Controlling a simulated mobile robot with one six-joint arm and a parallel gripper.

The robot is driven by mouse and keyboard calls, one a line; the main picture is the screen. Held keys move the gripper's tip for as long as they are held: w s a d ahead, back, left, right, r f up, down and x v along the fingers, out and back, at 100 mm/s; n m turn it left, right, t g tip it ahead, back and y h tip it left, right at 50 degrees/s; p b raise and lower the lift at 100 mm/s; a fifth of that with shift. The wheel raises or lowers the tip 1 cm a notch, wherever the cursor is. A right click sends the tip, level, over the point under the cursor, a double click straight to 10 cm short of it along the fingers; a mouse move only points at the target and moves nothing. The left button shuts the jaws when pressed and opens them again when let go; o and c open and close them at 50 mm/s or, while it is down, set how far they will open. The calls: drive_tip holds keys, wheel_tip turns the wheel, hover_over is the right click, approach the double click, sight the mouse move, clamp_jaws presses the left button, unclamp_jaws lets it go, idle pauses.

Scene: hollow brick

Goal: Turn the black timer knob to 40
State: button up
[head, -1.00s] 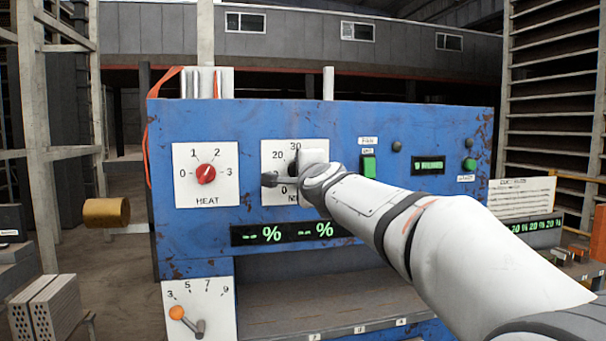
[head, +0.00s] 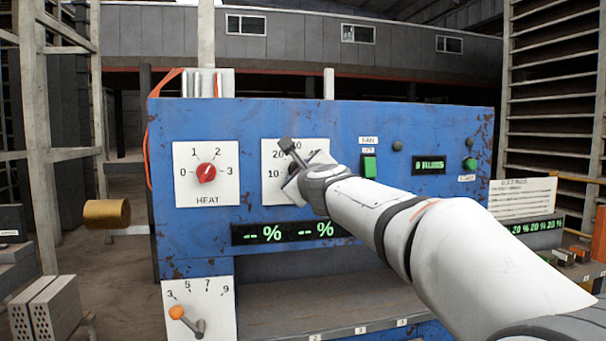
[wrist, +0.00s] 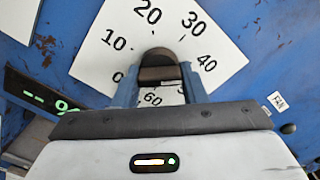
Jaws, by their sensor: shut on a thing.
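The black timer knob (wrist: 158,72) shows in the wrist view between my two fingers, in the middle of a white dial plate (wrist: 100,62). My gripper (wrist: 160,88) is shut on the knob, one finger on each side. The dial numbers 10, 20, 30, 40 and 60 show around it in the wrist view. A tick mark shows between the knob and the 30; I cannot tell exactly where the knob points. In the head view my gripper (head: 291,166) covers the knob and part of the plate (head: 268,190).
The blue panel (head: 350,125) also carries a red heat knob (head: 206,173), a green fan switch (head: 368,166), a green button (head: 470,164) and a percent display (head: 270,234). An orange-tipped lever (head: 186,320) is at lower left.

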drive_tip(key=shift+m, duration=0.4)
drive_tip(key=o, duration=1)
drive_tip(key=v, duration=0.7)
drive_tip(key=shift+s, duration=0.35)
drive_tip(key=shift+d, duration=0.15)
